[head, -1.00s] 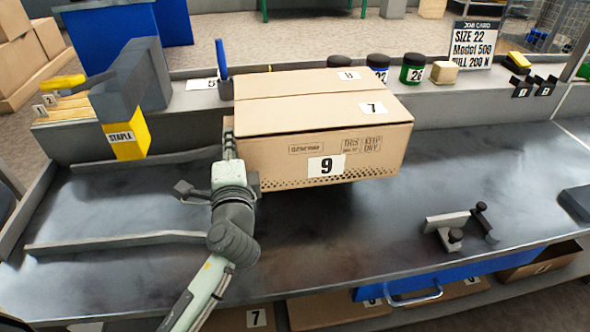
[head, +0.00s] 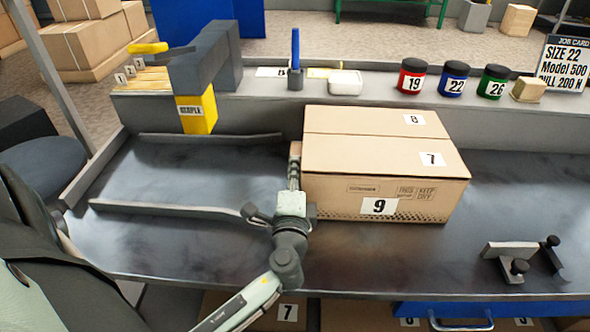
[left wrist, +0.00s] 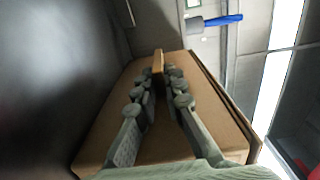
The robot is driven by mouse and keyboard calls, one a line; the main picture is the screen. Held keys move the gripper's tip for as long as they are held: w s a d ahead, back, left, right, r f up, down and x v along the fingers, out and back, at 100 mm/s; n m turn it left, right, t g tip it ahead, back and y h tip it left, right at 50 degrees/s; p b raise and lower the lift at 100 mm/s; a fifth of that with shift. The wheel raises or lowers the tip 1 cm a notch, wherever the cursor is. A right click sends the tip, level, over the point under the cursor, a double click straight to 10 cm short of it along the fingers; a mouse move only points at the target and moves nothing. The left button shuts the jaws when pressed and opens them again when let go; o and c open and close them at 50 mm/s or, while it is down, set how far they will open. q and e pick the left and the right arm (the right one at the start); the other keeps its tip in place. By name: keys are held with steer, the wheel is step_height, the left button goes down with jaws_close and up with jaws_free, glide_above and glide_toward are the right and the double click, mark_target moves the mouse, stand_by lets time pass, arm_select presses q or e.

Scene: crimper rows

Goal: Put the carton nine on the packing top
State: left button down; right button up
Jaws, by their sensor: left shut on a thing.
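Carton nine (head: 345,206) is a closed brown box with a 9 label on its front and 7 and 8 labels on its lid. It sits level over the right-middle of the dark metal bench top (head: 400,265); its lower edge looks at or very near the surface, and any small gap is hidden. My left gripper (head: 294,160) is at the carton's left side. In the left wrist view its fingers (left wrist: 157,72) are shut on a thin tan edge of the carton (left wrist: 115,120). My right gripper is not in view.
Jars (head: 452,80), a pen holder and a job card (head: 572,65) line the back ledge. A metal clamp-like fixture (head: 512,258) lies to the right. Cartons sit below the top.

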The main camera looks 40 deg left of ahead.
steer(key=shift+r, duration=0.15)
arm_select(q)
steer(key=c, duration=1.6)
jaws_free()
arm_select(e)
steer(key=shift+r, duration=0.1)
arm_select(q)
steer(key=shift+s+d, duration=0.15)
steer(key=shift+s, duration=0.05)
steer(key=b+v, duration=0.2)
steer(key=v, duration=0.8)
steer(key=shift+s+d+f, duration=0.1)
steer(key=shift+s+d, duration=0.1)
steer(key=shift+s, duration=0.05)
steer(key=shift+s+d, duration=0.2)
steer(key=shift+s, duration=0.15)
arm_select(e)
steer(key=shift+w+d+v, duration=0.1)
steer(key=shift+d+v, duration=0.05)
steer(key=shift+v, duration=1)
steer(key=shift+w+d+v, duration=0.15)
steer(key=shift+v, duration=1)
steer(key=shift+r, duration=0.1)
